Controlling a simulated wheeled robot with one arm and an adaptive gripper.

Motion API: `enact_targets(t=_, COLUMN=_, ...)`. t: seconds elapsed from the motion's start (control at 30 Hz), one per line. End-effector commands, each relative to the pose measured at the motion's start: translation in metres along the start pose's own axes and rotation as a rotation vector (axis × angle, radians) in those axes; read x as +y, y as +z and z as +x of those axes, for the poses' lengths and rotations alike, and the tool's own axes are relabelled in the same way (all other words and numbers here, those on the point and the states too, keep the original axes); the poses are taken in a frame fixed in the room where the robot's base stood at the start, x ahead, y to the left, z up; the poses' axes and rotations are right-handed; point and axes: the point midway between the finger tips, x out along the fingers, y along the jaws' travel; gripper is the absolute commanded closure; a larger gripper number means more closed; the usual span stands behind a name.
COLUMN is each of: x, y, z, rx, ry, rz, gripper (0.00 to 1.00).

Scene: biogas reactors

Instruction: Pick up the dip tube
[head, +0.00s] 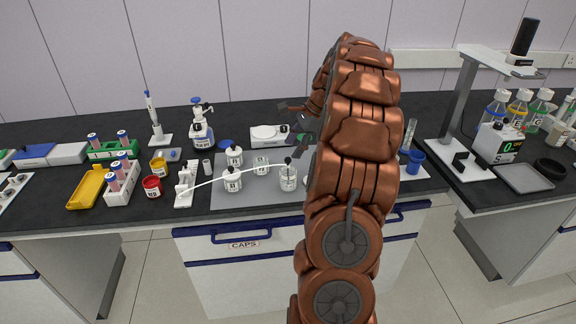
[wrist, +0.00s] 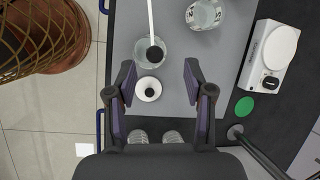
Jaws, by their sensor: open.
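My gripper (wrist: 160,73) is open and empty, pointing down. Its fingertips are just short of the jar in the picture. A white round piece with a dark centre (wrist: 148,89) shows between the fingers. In the head view my gripper (head: 291,130) is partly hidden by my arm.
Sample racks (head: 121,184) are at the left. A tall stand (head: 460,110) is at the right.

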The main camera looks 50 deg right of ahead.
Motion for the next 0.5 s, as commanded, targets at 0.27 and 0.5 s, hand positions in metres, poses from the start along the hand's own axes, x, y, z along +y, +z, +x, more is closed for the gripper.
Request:
enact_targets(t=0.27, x=0.002, y=0.0, z=0.014, rx=-0.002, ry=0.003, rz=-0.001, gripper=0.48)
enact_targets(t=0.5, x=0.008, y=-0.002, z=0.04, rx=-0.002, ry=0.007, rz=0.0, gripper=0.48)
